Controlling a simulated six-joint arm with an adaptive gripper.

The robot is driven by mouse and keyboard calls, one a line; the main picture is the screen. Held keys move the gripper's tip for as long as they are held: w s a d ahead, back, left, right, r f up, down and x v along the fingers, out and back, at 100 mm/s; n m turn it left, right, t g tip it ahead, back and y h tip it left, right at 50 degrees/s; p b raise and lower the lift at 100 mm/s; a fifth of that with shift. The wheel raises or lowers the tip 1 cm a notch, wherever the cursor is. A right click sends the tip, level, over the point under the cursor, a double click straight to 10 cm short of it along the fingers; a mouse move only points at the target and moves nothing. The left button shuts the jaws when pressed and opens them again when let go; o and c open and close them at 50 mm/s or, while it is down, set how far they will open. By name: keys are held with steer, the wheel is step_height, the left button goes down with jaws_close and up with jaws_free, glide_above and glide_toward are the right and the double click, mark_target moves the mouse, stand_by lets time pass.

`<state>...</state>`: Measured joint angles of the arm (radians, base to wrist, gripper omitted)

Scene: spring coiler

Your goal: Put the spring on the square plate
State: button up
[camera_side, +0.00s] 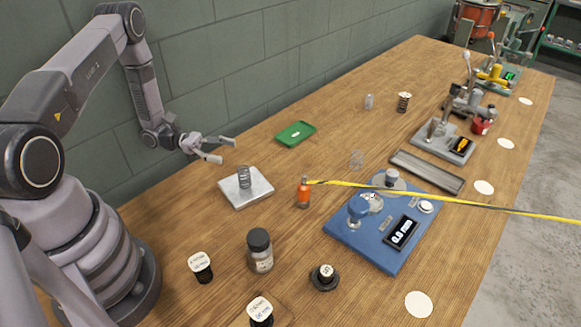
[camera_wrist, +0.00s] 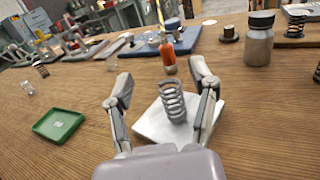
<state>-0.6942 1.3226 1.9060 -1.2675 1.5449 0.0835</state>
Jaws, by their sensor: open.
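A grey coil spring (camera_side: 244,178) stands upright on the light square plate (camera_side: 260,192), near its middle. In the wrist view the spring (camera_wrist: 172,103) and the plate (camera_wrist: 150,127) lie ahead of my gripper, the spring showing between the finger lines and nearer the right finger. My gripper (camera_side: 226,151) is open with nothing between its fingers. In the side view it is above and behind the plate, apart from the spring. The wrist view shows both fingers spread (camera_wrist: 163,80). Part of the plate is hidden behind the right finger.
A green tray (camera_side: 296,133) lies behind the plate. A dark-lidded jar (camera_side: 260,252) stands in front. A dark spring (camera_side: 403,102) stands farther back.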

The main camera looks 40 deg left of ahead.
steer(key=s+d+r+m+g+y, duration=0.2)
steer(key=r+m+g, duration=0.15)
steer(key=r, duration=0.35)
steer(key=s+d+r+m+g+y, duration=0.2)
steer(key=s+d+r+m+g, duration=0.1)
steer(key=r+m, duration=0.25)
steer(key=s+d+r+m+g+y, duration=0.2)
steer(key=r+m+g+y, duration=0.15)
steer(key=r, duration=0.45)
steer(key=s+a+r+m+t+y, duration=0.2)
steer(key=s+r+m+t+y, duration=0.6)
steer(key=s, duration=0.5)
step_height(320, 180, up, 3)
steer(key=shift+r+m+t+y, duration=0.1)
steer(key=shift+m+t+y, duration=0.4)
steer(key=shift+m, duration=0.45)
